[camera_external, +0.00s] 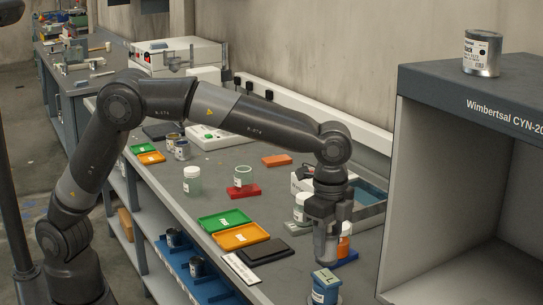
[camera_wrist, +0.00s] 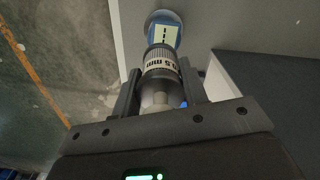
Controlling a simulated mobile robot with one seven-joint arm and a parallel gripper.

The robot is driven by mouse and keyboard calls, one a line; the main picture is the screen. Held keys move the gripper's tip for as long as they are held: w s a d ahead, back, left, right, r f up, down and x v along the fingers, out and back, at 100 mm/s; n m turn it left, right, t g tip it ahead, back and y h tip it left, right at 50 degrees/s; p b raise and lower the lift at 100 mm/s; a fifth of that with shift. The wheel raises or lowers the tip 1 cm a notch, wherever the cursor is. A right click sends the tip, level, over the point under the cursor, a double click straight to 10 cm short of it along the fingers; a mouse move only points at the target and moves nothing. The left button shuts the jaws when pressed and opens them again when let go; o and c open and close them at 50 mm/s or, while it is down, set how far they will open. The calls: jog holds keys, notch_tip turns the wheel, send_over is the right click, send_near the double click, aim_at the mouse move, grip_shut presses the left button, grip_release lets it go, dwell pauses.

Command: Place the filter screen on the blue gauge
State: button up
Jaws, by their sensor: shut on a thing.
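My gripper (camera_external: 327,232) points down near the front right of the bench. It is shut on a grey metallic cylinder, which I take to be the filter screen (camera_external: 326,249). In the wrist view the filter screen (camera_wrist: 160,68) sits between the fingers (camera_wrist: 159,98), with a white band whose print ends in "5 mm". The wrist view shows what looks like the gauge (camera_wrist: 163,30) beyond the screen's end. Whether the two touch is hard to tell.
An orange-labelled jar (camera_external: 344,240) and a white-lidded jar (camera_external: 301,209) stand close behind my gripper. Green (camera_external: 224,221) and orange (camera_external: 241,237) trays and a black pad (camera_external: 264,250) lie to the left. A grey cabinet (camera_external: 455,160) rises at right.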

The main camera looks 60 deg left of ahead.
aim_at(328, 256)
jog(key=shift+w+a+f, duration=0.15)
jog(key=shift+w+f, duration=0.2)
jog(key=shift+f, duration=1.85)
jog(key=shift+f, duration=0.1)
jog(key=o, duration=1.1)
